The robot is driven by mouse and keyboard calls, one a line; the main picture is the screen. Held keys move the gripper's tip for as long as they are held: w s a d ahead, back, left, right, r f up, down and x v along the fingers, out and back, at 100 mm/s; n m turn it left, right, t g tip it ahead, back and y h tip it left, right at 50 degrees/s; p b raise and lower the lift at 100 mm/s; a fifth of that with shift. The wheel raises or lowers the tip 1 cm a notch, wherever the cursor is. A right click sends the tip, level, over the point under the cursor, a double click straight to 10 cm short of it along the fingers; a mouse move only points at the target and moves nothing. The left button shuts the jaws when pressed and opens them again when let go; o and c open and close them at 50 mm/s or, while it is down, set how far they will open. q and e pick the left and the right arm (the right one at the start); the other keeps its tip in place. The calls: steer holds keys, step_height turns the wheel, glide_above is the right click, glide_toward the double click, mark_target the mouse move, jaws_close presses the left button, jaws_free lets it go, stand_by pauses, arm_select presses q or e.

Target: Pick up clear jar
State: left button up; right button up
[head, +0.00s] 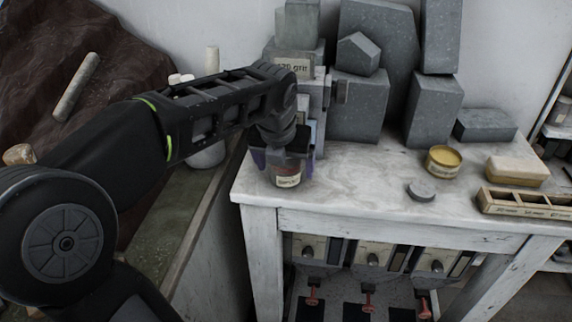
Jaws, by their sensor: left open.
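A small jar (287,180) with a pale label stands near the left front corner of the white table (350,185). It looks dark through its sides, and its upper part is hidden by my gripper. My left gripper (281,163) points down over the jar, with its fingers around or beside it; I cannot tell whether they touch it. The jaws are open. My right gripper is not in view.
Grey stone blocks (358,105) stand along the back of the table. A yellow tin (443,162), a grey disc (420,191), a pale block (515,171) and a divided wooden tray (528,204) lie to the right. The front middle is clear.

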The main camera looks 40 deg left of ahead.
arm_select(q)
steer(key=shift+c, duration=0.5)
steer(key=c, duration=1.8)
steer(key=shift+o, duration=0.2)
steer(key=shift+r, duration=0.1)
steer(key=shift+s+d+r, duration=0.2)
steer(key=shift+s+r, duration=0.25)
steer(key=s+d+r+b, duration=0.1)
steer(key=s+d+r, duration=0.1)
steer(key=s, duration=0.4)
steer(key=s+d+r+b, duration=0.1)
steer(key=s+d+r, duration=0.2)
steer(key=s+r, duration=0.2)
steer(key=shift+s+d, duration=0.2)
steer(key=shift+s, duration=0.25)
